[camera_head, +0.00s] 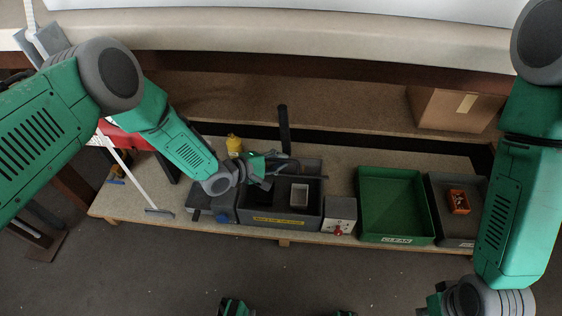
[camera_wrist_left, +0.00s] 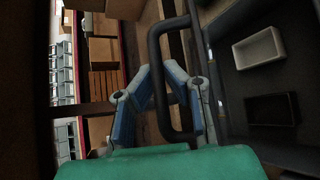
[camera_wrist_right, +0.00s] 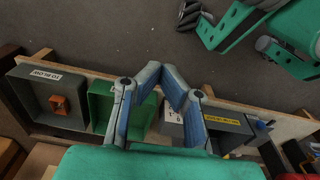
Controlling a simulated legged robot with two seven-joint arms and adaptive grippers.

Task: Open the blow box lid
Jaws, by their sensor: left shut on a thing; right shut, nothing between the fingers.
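The grey blow box (camera_head: 281,219) with a yellow label stands mid-bench; the right wrist view shows its labelled front (camera_wrist_right: 225,122). Its interior is exposed, with a small light tray (camera_head: 299,194) inside; the left wrist view shows this tray (camera_wrist_left: 258,48) and a dark one (camera_wrist_left: 271,109). My left gripper (camera_head: 284,162) is at the box's back edge. It is shut on a dark looped handle (camera_wrist_left: 155,75). The lid's exact angle is unclear behind the gripper. My right gripper (camera_wrist_right: 162,68) is shut and empty, low at the right in the head view, away from the box.
A control box with a red button (camera_head: 339,215), a green CLEAN tray (camera_head: 395,239) and a grey tray (camera_head: 440,205) with an orange container (camera_head: 458,201) stand right of the box. A yellow bottle (camera_head: 234,145) is behind left. A dark post (camera_head: 283,130) rises behind the box.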

